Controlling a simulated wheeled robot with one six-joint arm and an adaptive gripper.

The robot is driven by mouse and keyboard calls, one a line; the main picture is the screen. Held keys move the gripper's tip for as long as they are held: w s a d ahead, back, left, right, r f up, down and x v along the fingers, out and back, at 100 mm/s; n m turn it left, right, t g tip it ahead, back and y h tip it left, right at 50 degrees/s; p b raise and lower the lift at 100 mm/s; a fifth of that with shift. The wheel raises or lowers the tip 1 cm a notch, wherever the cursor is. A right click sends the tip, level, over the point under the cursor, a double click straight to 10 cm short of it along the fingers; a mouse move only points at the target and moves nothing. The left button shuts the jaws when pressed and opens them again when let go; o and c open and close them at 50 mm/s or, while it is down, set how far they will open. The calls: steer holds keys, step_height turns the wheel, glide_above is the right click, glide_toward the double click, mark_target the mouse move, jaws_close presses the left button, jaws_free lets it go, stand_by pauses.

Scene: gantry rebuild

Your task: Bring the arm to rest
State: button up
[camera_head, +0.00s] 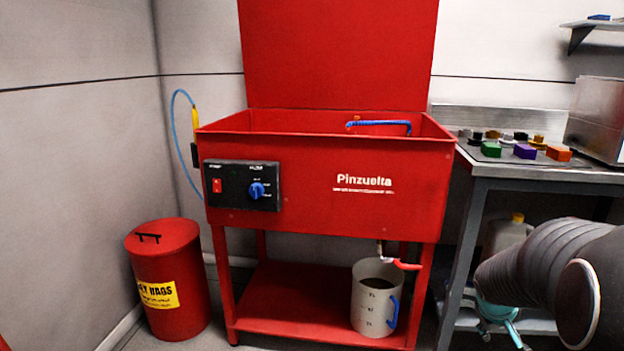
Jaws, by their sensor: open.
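My arm enters from the right edge as dark ribbed links, in front of the workbench's lower part. Below the near link, my gripper (503,338) shows in teal, pointing down and partly hidden by the arm. Its fingers look apart, and I see nothing held between them. It is in front of the bench's lower shelf, to the right of the measuring jug, and apart from it.
A red parts washer (310,178) with raised lid stands in the middle. A white measuring jug (366,300) stands on its lower shelf. A red waste bin (170,265) is at left. A steel workbench (560,172) holds several coloured blocks and a metal box (598,120).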

steer(key=s+a+r+y, duration=0.2)
steer(key=s+a+r, duration=0.3)
steer(key=s+a, duration=0.5)
steer(key=s+a+r+m+t+y, duration=0.1)
steer(key=s+a+r, duration=0.4)
steer(key=s+a, duration=0.5)
steer(key=a+y, duration=0.1)
steer(key=a, duration=0.3)
steer(key=shift+s+t+y, duration=0.3)
steer(key=shift+y, duration=0.1)
steer(key=shift+a, duration=0.1)
